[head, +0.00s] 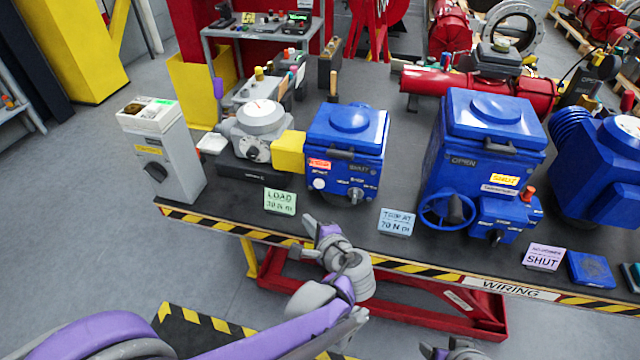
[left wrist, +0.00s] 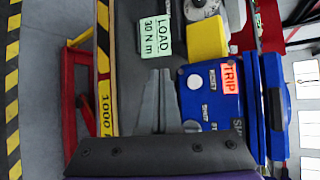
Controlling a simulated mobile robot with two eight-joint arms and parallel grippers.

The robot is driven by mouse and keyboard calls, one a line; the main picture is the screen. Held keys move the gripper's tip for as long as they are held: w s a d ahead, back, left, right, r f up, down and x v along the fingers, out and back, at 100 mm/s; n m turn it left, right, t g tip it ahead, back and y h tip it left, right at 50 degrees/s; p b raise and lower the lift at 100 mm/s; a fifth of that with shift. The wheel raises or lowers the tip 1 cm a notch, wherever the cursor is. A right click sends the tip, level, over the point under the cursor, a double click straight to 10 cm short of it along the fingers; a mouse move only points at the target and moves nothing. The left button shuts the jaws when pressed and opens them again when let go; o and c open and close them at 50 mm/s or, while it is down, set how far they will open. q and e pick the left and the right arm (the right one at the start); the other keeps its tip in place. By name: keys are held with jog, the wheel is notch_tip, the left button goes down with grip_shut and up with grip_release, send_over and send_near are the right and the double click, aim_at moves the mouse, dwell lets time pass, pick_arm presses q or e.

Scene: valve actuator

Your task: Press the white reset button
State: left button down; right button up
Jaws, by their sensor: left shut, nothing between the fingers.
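The white reset button (head: 319,184) is a small round disc on the front of the smaller blue actuator box (head: 345,140), below an orange-red label. In the left wrist view the white button (left wrist: 195,82) lies beside the red TRIP label (left wrist: 230,78). Only a small grey part of my right arm shows at the bottom edge of the head view.
A green LOAD card (head: 280,201) and a blue TRIP AT card (head: 397,222) stand along the front of the dark bench. A yellow coupling (head: 288,152) joins the box on its left. A larger blue actuator (head: 480,150) with a handwheel stands to the right.

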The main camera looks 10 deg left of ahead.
aim_at(319, 183)
pick_arm(q)
jog(key=shift+w, duration=0.15)
jog(key=w, duration=0.8)
jog(key=shift+w, duration=0.3)
jog(key=shift+w+d, duration=0.1)
jog(key=shift+d, duration=0.05)
dwell(1.7)
jog(key=shift+w, duration=0.35)
jog(key=shift+w, duration=0.4)
dwell(0.6)
jog(key=shift+s, duration=0.85)
jog(key=shift+s, duration=0.1)
